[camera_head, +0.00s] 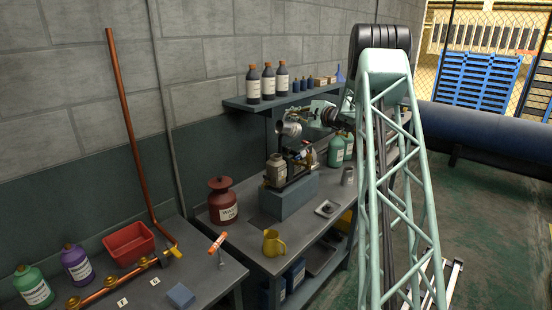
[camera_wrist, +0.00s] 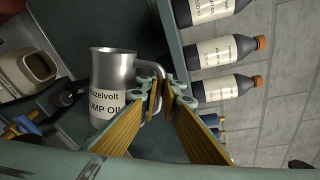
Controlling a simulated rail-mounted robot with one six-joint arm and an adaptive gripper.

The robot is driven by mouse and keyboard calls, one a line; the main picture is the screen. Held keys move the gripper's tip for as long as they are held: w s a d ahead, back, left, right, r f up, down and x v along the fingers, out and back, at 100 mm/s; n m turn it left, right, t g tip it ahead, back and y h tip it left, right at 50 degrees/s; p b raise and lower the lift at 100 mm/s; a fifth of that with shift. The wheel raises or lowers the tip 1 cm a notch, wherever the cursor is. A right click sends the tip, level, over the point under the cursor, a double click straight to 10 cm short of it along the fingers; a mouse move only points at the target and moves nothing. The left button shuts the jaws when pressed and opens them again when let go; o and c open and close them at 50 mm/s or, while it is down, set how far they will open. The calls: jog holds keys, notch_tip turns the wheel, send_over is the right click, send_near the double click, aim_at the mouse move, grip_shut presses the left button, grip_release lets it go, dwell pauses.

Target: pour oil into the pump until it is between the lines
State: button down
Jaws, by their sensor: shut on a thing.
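A metal jug (camera_head: 290,128) labelled pump oil is held above the pump (camera_head: 298,160), tipped well over towards its side. In the wrist view, the jug (camera_wrist: 112,80) shows its label and its handle. My gripper (camera_wrist: 160,98) is shut on that handle; in the head view it (camera_head: 311,122) is beside the jug. The pump stands on a blue-grey block (camera_head: 290,196) on the workbench. No oil stream can be made out. The pump's level lines and the oil level are too small to see.
A shelf (camera_head: 252,105) with dark bottles (camera_head: 268,82) is close behind the jug.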

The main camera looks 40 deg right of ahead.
jog(key=shift+a+f, duration=0.1)
jog(key=shift+a, duration=0.05)
jog(key=shift+a+n+b, duration=0.2)
jog(key=shift+n+b, duration=0.2)
jog(key=shift+b, duration=0.05)
jog(key=shift+w+d, duration=0.1)
jog(key=shift+s+d, duration=0.2)
jog(key=shift+d+b, duration=0.2)
jog(key=shift+b, duration=0.1)
jog(key=shift+a, duration=0.1)
jog(key=shift+d+f+n+b, duration=0.1)
jog(key=shift+d+n+b, duration=0.2)
jog(key=shift+b, duration=0.95)
jog(key=shift+w+a+n+h+b, duration=0.1)
jog(key=shift+a+n+h+b, duration=0.3)
jog(key=shift+b, duration=1.25)
dwell(0.5)
